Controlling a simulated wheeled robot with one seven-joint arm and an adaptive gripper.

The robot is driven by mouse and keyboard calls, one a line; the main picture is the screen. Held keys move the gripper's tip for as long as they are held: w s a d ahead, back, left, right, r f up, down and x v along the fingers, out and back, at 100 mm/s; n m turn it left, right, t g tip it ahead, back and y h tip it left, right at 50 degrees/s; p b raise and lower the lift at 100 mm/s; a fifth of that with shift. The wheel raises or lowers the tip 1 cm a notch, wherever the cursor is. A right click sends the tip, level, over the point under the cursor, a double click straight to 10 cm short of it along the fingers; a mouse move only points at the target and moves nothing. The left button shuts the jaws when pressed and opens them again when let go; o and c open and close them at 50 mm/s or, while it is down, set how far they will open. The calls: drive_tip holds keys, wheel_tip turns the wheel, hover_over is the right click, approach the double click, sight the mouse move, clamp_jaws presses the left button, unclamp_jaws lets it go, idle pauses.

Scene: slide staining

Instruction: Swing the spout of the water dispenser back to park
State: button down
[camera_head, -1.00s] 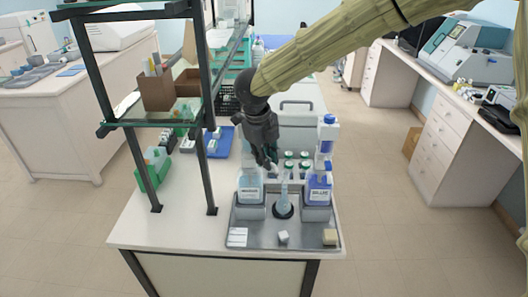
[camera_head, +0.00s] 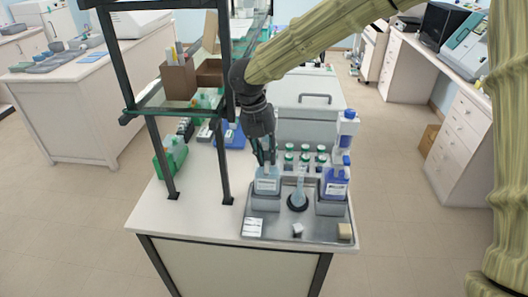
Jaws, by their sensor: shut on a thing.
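The water dispenser (camera_head: 267,186) is the left, pale-blue bottle with a white label, standing in a grey holder on the metal tray. My gripper (camera_head: 265,160) is right above its top, pointing down, with its fingers shut. The spout is mostly hidden behind the fingers, and its exact angle cannot be told. A conical flask (camera_head: 299,192) with a little pale liquid stands on a black round base just to the right, apart from the gripper.
A blue dispenser bottle (camera_head: 337,183) stands right of the flask. Several green-capped bottles (camera_head: 305,157) stand behind. A white card (camera_head: 253,227) and small blocks (camera_head: 345,231) lie at the tray's front. A dark shelf post (camera_head: 222,150) rises close on the left.

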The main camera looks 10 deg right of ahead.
drive_tip(key=shift+w+a+m, duration=0.1)
drive_tip(key=shift+a+m, duration=0.05)
drive_tip(key=shift+m, duration=0.15)
drive_tip(key=c, duration=1.4)
unclamp_jaws()
drive_tip(key=shift+o, duration=0.2)
wheel_tip(320, 180, up, 12)
drive_tip(key=a, duration=0.2)
drive_tip(key=shift+w+f, duration=0.15)
drive_tip(key=shift+w, duration=0.15)
